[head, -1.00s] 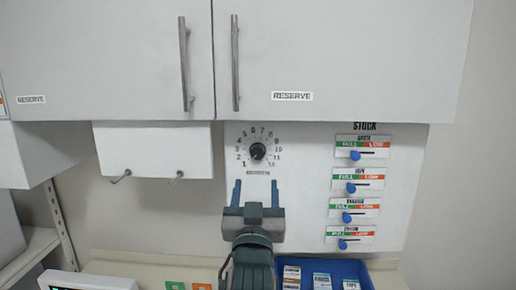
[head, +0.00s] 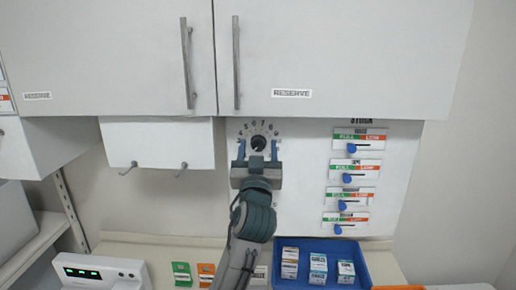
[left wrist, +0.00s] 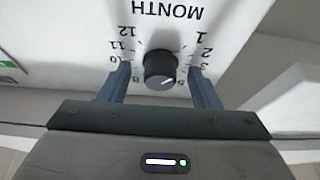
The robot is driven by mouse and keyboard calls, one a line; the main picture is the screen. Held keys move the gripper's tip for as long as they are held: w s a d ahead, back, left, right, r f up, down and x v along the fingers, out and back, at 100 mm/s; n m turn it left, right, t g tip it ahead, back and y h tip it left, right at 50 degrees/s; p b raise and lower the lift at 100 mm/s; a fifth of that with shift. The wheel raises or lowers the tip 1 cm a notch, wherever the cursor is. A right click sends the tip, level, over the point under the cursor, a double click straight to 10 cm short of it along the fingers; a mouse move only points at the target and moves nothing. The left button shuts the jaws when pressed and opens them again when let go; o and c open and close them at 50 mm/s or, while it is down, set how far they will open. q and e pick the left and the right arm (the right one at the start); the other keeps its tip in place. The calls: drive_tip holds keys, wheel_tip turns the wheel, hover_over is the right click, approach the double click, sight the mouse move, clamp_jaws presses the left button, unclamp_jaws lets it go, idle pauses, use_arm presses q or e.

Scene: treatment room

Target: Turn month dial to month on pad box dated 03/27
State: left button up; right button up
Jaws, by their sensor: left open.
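The month dial (head: 258,143) is a round black knob on the white wall panel, ringed by numbers. In the left wrist view the dial (left wrist: 160,69) appears upside down under the word MONTH; its pointer setting is hard to read. My left gripper (head: 258,150) is open, its blue fingers on either side of the knob with gaps showing; contact is not visible. The fingers hide some numbers. Small boxes (head: 318,268) stand in a blue tray (head: 375,263) below; their printed dates are too small to read. My right gripper is not in view.
Right of the dial are several stock sliders with blue knobs (head: 347,178). White cabinets (head: 330,50) hang above. A white box with hooks (head: 157,143) is left. A device with a green display (head: 100,271) and green (head: 181,273) and orange cards (head: 206,275) are on the counter.

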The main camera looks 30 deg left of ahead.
use_arm(q)
drive_tip(key=shift+c, duration=0.7)
drive_tip(key=c, duration=0.8)
drive_tip(key=shift+c, duration=0.2)
drive_tip(key=shift+a+m, duration=0.1)
drive_tip(key=shift+m, duration=0.4)
drive_tip(key=m+h, duration=0.2)
drive_tip(key=m, duration=0.1)
drive_tip(key=m+t+h, duration=0.1)
drive_tip(key=m, duration=0.2)
drive_tip(key=shift+s+a+m+h, duration=0.1)
drive_tip(key=shift+m+h, duration=0.2)
drive_tip(key=shift+h, duration=0.1)
drive_tip(key=shift+a+r+m+h, duration=0.1)
drive_tip(key=shift+m+h, duration=0.6)
drive_tip(key=shift+m, duration=0.8)
drive_tip(key=shift+m+h, duration=0.7)
drive_tip(key=shift+m, duration=0.8)
